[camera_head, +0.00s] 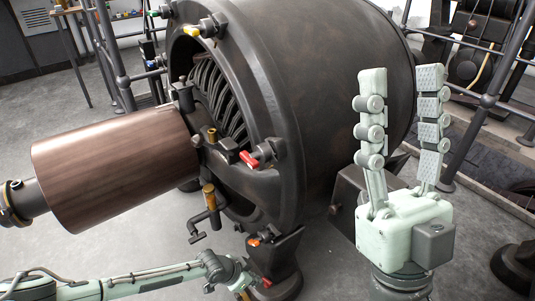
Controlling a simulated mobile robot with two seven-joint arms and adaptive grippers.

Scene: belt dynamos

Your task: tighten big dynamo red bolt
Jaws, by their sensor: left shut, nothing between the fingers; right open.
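The big dynamo (335,75) is a large dark metal drum that fills the middle of the view. A red-headed bolt (249,160) sticks out from the lower right of its front rim, beside a dark clamp. My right gripper (401,80) stands upright at the right, in front of the drum, with its two fingers spread apart and empty. It is well to the right of the red bolt and apart from it. My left gripper (238,280) is low at the bottom, below the red bolt, shut and empty. Its fingertips are small and hard to make out.
A brown roller (115,168) projects left from the dynamo. A dark crank handle (206,215) hangs below the roller. Metal railings (487,100) stand at the right. Grey floor is open at lower left.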

